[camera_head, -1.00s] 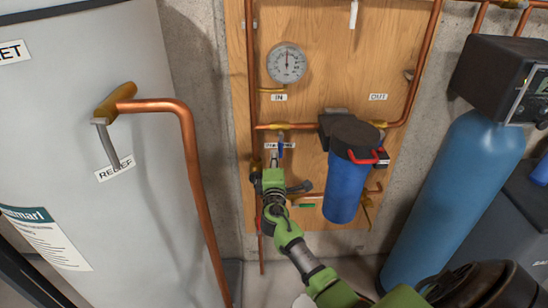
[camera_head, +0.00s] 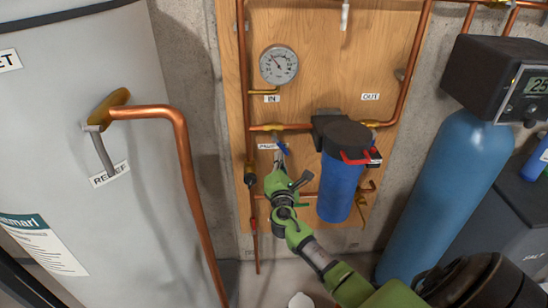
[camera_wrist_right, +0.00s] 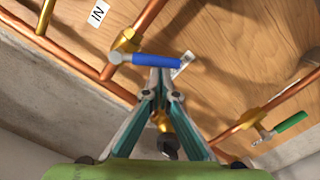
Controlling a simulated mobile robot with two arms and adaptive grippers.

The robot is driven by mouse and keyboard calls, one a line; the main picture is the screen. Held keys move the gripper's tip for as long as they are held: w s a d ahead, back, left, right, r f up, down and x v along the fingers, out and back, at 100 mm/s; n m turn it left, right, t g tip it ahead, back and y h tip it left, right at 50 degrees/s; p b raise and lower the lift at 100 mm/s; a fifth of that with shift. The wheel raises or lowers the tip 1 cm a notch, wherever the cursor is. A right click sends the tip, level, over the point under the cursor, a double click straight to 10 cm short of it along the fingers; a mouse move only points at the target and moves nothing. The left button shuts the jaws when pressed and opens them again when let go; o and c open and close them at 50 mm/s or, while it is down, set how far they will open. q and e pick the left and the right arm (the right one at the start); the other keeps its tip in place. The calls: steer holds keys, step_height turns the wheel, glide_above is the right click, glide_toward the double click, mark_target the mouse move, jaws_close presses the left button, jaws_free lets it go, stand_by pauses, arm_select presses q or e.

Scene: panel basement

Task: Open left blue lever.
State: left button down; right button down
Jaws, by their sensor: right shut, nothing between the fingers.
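The blue lever (camera_head: 282,146) sits on the copper pipe under the gauge, in the left part of the wooden panel. It slants down to the right in the head view. In the right wrist view the blue lever (camera_wrist_right: 150,61) lies across the picture just beyond my fingertips. My right gripper (camera_head: 279,160) is shut with nothing between its fingers, its tips close to the lever. In the right wrist view the tips of my right gripper (camera_wrist_right: 161,76) are at the lever's handle; whether they touch it I cannot tell. My left gripper is out of view.
A blue filter housing (camera_head: 340,185) hangs right of the gripper. A round gauge (camera_head: 279,65) is above. A grey tank (camera_head: 80,170) with a relief pipe stands left, a blue cylinder (camera_head: 450,190) right. A green-handled valve (camera_wrist_right: 290,122) shows in the wrist view.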

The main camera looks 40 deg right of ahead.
steer(key=n, duration=0.1)
steer(key=d+r+n+p, duration=0.1)
steer(key=n, duration=0.1)
steer(key=shift+s+d, duration=0.3)
steer(key=shift+s, duration=0.1)
steer(key=r+n+p, duration=0.1)
steer(key=n, duration=0.1)
steer(key=s+d+r+n+p, duration=0.1)
steer(key=n+p, duration=0.1)
steer(key=n, duration=0.1)
steer(key=d+r+n+p, duration=0.1)
steer(key=n+p, duration=0.1)
steer(key=shift+s+d+r+t, duration=0.1)
steer(key=shift+s+d+t, duration=0.1)
steer(key=shift+t, duration=0.2)
steer(key=shift+r, duration=0.1)
